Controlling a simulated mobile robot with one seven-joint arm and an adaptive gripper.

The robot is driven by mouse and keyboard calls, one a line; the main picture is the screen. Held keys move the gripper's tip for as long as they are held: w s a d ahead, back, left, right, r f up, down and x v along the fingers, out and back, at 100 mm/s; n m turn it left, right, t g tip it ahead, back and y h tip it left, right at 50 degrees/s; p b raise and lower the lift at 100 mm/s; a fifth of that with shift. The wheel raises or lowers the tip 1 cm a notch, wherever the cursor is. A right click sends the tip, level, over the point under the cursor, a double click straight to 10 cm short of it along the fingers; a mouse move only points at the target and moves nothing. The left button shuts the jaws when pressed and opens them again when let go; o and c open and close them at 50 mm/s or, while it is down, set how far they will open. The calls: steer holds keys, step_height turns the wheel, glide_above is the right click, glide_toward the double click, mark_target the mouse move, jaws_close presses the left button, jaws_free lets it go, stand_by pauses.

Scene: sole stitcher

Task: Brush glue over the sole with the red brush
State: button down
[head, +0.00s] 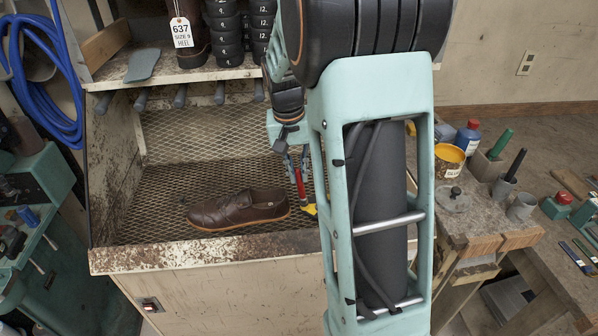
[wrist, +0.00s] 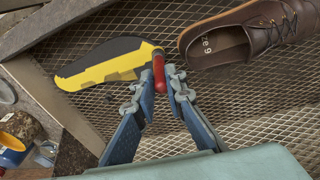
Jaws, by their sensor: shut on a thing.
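A brown lace-up shoe (head: 238,210) lies on its tan sole (head: 236,228) on the mesh tray, toe to the left. In the wrist view the shoe (wrist: 262,38) is at the upper right, with its open heel end nearest my gripper. My gripper (wrist: 165,82) is shut on the red handle (wrist: 158,70) of the red brush. In the head view the red brush (head: 300,186) hangs just right of the shoe's heel. I cannot tell whether its head touches the mesh.
The mesh tray (head: 165,170) has walls and a raised front lip (head: 200,252). A shelf (head: 120,72) overhangs its back. A yellow glue can (head: 448,160), a blue bottle (head: 467,138) and brush cups (head: 504,192) stand on the bench at right. The mesh left of the shoe is clear.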

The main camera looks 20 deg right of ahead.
steer(key=shift+a+r, duration=0.2)
step_height(320, 180, up, 3)
steer(key=shift+d+f+p, duration=0.15)
steer(key=shift+f+p, duration=0.05)
steer(key=shift+p, duration=0.65)
steer(key=shift+r+p, duration=1.9)
steer(key=shift+r, duration=0.65)
